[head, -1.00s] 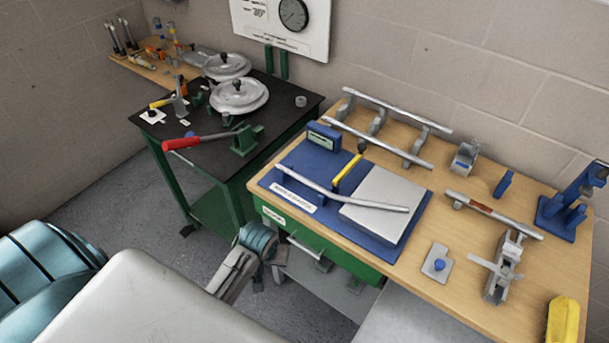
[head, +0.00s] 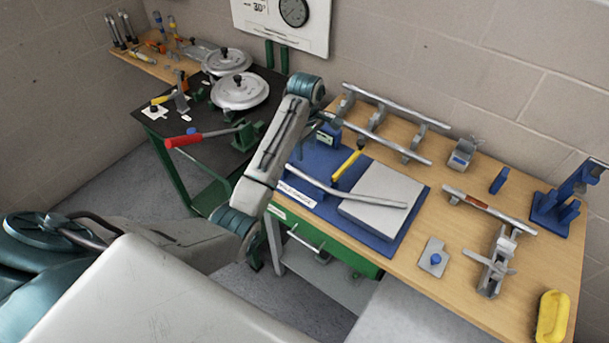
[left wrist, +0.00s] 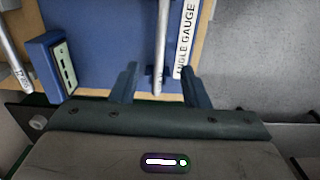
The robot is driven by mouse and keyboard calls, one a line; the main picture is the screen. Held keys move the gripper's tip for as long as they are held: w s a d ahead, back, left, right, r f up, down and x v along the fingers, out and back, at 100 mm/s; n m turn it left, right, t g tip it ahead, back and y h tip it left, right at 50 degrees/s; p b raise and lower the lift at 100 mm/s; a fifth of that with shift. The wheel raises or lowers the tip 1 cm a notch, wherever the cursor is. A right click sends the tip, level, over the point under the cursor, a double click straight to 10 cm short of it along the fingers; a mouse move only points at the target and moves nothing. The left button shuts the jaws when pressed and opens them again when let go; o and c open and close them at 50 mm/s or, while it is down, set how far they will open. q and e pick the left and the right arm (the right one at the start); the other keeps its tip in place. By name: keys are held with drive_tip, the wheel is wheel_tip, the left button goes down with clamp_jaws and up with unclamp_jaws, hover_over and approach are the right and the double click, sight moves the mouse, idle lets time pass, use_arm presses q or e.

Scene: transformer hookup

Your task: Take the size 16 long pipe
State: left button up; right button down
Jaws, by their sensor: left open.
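Two long straight pipes lie in holders at the back of the wooden bench: a rear pipe (head: 398,107) and a front pipe (head: 402,151). I cannot read a size on either in the head view. My left gripper (head: 320,126) is near the blue gauge box (head: 328,139), close to the front pipe's left end, partly hidden by my arm. In the left wrist view its jaws (left wrist: 160,80) are open and empty. A bent pipe (left wrist: 161,40) shows between them, below. A marked pipe end (left wrist: 14,72) shows at the far left; its marking is not clear.
Clamps and a blue stand (head: 562,205) are at right. A dark side table (head: 195,123) with a red-handled bender is at left.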

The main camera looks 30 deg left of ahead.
sight(305, 174)
use_arm(q)
wheel_tip(305, 174, down, 3)
drive_tip(key=shift+f+b, duration=0.1)
drive_tip(key=shift+b, duration=0.8)
drive_tip(key=shift+f+p, duration=0.75)
drive_tip(key=shift+f, duration=0.25)
drive_tip(key=shift+f+p, duration=0.25)
drive_tip(key=shift+p, duration=0.05)
wheel_tip(305, 174, down, 4)
drive_tip(key=shift+a+f+p, duration=0.1)
drive_tip(key=shift+a+p, duration=0.05)
drive_tip(key=shift+p, duration=1.05)
drive_tip(key=shift+f, duration=0.35)
clamp_jaws()
use_arm(e)
drive_tip(key=shift+d+r, duration=0.2)
drive_tip(key=shift+r, duration=0.95)
